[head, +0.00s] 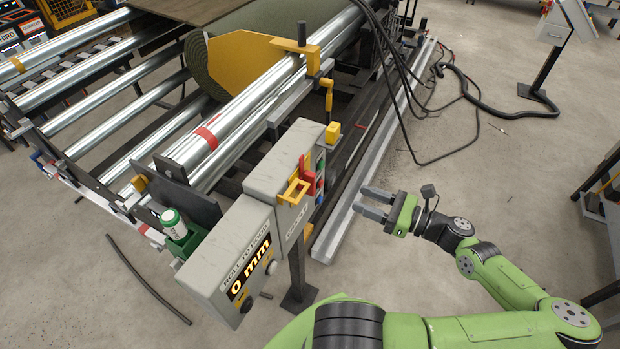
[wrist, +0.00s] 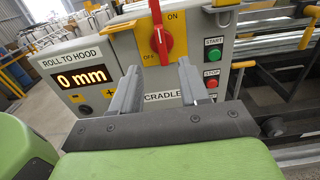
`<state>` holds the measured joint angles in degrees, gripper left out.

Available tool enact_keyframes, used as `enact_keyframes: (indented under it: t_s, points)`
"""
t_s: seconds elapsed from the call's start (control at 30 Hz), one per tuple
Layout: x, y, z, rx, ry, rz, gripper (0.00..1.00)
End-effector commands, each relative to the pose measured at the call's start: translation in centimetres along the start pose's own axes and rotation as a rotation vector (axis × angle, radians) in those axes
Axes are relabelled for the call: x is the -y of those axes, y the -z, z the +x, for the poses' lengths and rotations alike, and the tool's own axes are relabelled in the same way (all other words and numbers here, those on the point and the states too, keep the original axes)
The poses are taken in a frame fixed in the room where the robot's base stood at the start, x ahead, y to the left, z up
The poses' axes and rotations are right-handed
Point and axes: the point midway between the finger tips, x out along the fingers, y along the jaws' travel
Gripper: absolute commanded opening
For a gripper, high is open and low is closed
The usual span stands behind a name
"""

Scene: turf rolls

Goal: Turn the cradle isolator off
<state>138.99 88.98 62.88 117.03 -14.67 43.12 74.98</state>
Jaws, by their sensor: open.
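The cradle isolator is a red rotary handle (wrist: 164,38) on a yellow plate marked ON at the top and OFF at the lower left. In the wrist view the handle stands roughly upright, its upper end cut off by the frame edge. In the head view the red handle (head: 310,184) shows edge-on at the side of the grey cradle box (head: 290,158). My gripper (head: 359,200) is open and empty, to the right of the box and apart from it. In the wrist view its two fingers (wrist: 158,72) point at the box, just below the handle.
The ROLL TO HOOD display (wrist: 82,78) reads 0 mm. Steel rollers (head: 250,112) lie behind; black cables (head: 410,110) trail across the floor.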

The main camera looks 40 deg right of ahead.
Motion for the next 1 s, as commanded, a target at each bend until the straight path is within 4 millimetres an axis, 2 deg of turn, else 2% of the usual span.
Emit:
enact_keyframes:
  t_s: [0.03,0.3,0.5,0.63,0.87,0.9,1.0]
  points:
    - [-0.1,0.0,1.3,0.003,-0.007,0.001,0.45]
    - [-0.2,0.0,8.3,0.003,-0.009,0.001,0.45]
    - [-0.2,0.1,12.3,0.000,-0.006,0.001,0.45]
    - [-0.1,0.1,13.5,-0.002,-0.004,0.000,0.45]
    - [-0.1,0.2,13.7,-0.003,-0.003,0.000,0.45]
    - [-0.1,0.2,13.7,-0.003,-0.003,0.000,0.43]
    - [-0.1,0.2,13.6,-0.003,-0.003,0.000,0.28]
